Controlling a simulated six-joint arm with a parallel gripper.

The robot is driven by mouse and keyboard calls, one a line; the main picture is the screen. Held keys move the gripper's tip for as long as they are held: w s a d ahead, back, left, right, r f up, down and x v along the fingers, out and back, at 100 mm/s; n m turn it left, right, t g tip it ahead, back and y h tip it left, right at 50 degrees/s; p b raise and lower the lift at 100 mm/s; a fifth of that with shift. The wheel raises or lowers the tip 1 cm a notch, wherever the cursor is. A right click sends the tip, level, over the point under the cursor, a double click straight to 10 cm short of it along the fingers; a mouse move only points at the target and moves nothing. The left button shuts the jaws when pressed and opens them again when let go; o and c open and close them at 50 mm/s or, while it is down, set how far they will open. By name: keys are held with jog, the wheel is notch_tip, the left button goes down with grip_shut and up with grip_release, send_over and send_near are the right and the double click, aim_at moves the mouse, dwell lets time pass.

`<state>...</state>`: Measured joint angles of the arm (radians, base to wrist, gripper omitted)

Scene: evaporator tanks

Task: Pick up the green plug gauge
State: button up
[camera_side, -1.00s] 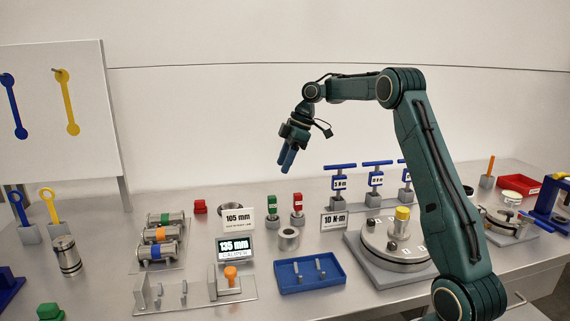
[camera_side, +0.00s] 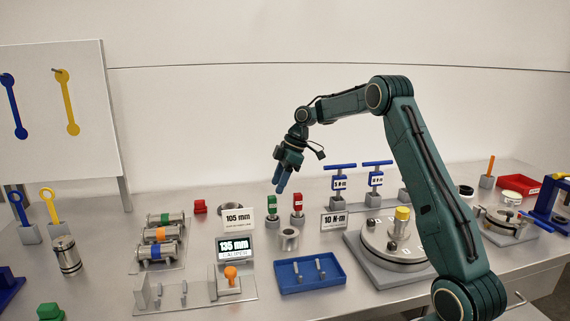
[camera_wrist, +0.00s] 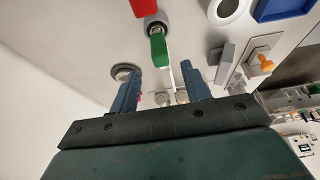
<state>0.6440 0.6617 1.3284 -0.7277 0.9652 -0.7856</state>
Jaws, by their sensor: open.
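The green plug gauge (camera_side: 272,203) stands upright in a small grey block (camera_side: 272,218), left of the red plug gauge (camera_side: 298,203). In the wrist view the green plug gauge (camera_wrist: 158,48) lies ahead of the gap between my fingers, near the top centre. The red plug gauge (camera_wrist: 145,6) is cut off by the top edge there. My gripper (camera_side: 280,187) is open and empty, with fingers pointing down. In the side view its fingertips appear just above and slightly right of the green gauge. In the wrist view my gripper (camera_wrist: 161,74) shows both fingers apart, with no contact on the gauge.
A 105 mm sign (camera_side: 238,220) stands close left of the green gauge, a metal ring (camera_side: 289,239) in front. Blue-handled torque tools (camera_side: 340,184) stand to the right. A blue tray (camera_side: 310,281) and a round turntable (camera_side: 395,243) are nearer the front.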

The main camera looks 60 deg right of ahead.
aim_at(272, 196)
jog(key=shift+x, duration=1.3)
jog(key=shift+x, duration=2.6)
grip_shut()
jog(key=shift+r, duration=0.1)
jog(key=shift+r, duration=5)
